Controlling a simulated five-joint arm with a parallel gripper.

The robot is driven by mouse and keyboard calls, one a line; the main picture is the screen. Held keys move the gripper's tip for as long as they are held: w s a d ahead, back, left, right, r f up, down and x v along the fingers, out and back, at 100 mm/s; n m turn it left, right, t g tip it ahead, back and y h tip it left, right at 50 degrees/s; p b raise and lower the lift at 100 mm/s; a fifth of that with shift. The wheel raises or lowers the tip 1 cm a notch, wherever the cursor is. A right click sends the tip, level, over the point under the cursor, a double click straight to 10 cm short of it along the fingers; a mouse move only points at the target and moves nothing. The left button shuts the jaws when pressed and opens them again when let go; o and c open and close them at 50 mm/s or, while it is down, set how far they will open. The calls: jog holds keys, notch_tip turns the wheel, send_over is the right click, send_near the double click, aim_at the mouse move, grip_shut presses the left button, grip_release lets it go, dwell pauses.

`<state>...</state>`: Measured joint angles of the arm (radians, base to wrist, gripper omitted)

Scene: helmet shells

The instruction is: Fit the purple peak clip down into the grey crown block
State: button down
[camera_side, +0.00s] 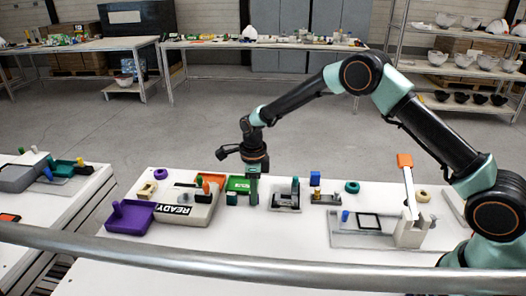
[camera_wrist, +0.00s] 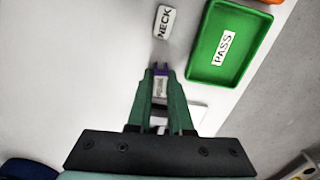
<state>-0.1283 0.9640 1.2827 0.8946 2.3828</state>
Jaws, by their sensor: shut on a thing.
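My gripper (camera_side: 253,203) points straight down over the white table in the side view, near the green tray. The clip cannot be made out in the side view. A grey block with an upright part (camera_side: 286,199) stands just right of my gripper in the side view. I cannot tell for sure that it is the crown block. The wrist view shows no clear grey block at the fingertips.
The green PASS tray (camera_wrist: 246,62) and a white NECK label (camera_wrist: 165,22) lie ahead in the wrist view. In the side view, a READY box (camera_side: 203,214) and purple tray (camera_side: 126,220) are left; a clear plate fixture (camera_side: 350,240) is right.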

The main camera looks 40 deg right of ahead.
notch_tip(320, 180, up, 19)
jog(key=s+d+r+n, duration=0.25)
jog(key=s+n, duration=0.45)
jog(key=n, duration=0.6)
jog(key=s+d+r+n, duration=0.1)
jog(key=s+d+n, duration=0.45)
jog(key=n, duration=0.75)
send_over(286, 200)
jog(key=w+d, duration=0.1)
notch_tip(286, 200, down, 19)
jog(key=shift+f, duration=0.1)
jog(key=shift+f, duration=0.1)
